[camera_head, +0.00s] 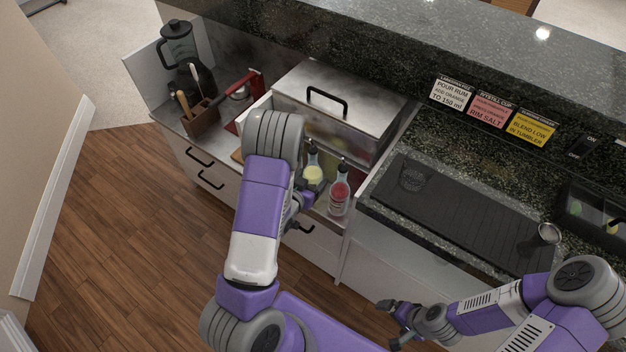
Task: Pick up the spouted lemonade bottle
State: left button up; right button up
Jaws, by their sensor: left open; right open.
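A spouted bottle with pale yellow contents (314,173), likely the lemonade, stands upright on the counter in front of the steel bin. A similar dark-spouted bottle with red contents (339,193) stands just to its right. My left gripper (308,198) is open, low beside the yellow bottle, partly hidden by my own arm. I cannot tell whether its fingers touch or surround the bottle. My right gripper (390,322) is open and empty, out in front of the right counter.
A steel bin with a black handle (345,97) stands behind the bottles. A red juicer (243,98), a wooden utensil holder (200,118) and a blender (180,50) are to the left. A black mat (460,215) with a glass (413,177) and a metal jigger (546,236) lies right.

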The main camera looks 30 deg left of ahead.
aim_at(311, 159)
pick_arm(q)
jog(key=shift+x, duration=0.95)
jog(key=shift+c, duration=0.2)
jog(key=c, duration=1.1)
notch_tip(311, 159, up, 10)
jog(key=p, duration=0.3)
